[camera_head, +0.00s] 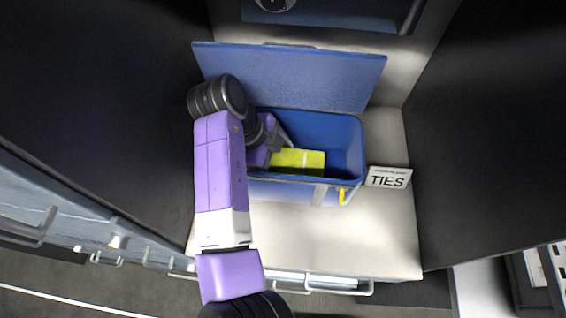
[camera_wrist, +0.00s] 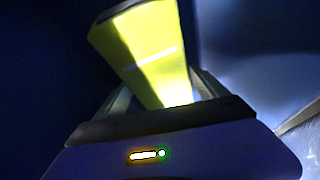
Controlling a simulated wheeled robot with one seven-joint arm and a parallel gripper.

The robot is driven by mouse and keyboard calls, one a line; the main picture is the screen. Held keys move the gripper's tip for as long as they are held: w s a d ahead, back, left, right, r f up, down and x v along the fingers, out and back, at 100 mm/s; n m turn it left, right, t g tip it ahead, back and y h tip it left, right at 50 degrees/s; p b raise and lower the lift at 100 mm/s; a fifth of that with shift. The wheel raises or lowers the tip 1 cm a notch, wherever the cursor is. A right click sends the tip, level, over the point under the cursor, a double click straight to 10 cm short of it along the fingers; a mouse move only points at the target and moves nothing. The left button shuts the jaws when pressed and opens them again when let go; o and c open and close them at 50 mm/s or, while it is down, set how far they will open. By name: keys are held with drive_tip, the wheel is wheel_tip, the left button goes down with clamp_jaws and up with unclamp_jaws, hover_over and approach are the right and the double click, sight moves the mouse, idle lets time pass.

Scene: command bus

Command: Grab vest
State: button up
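The vest (camera_head: 298,160) is a folded, bright yellow-green block inside the blue bin, below and to the right of my gripper in the head view. In the wrist view the vest (camera_wrist: 145,50) stretches away from the palm, tilted relative to the fingers. My gripper (camera_head: 274,140) reaches down into the left part of the bin. In the wrist view my gripper (camera_wrist: 165,92) has its fingers spread apart, one on each side of the vest's near end. A firm grip does not show. The fingertips are partly hidden by the vest.
The blue bin (camera_head: 355,150) stands on a pale surface with its lid (camera_head: 300,75) open at the back and a yellow latch (camera_head: 342,196) in front. A "TIES" sign (camera_head: 388,177) stands at its right. Dark panels flank both sides.

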drive_tip(key=c, duration=0.8)
drive_tip(key=shift+r, duration=0.2)
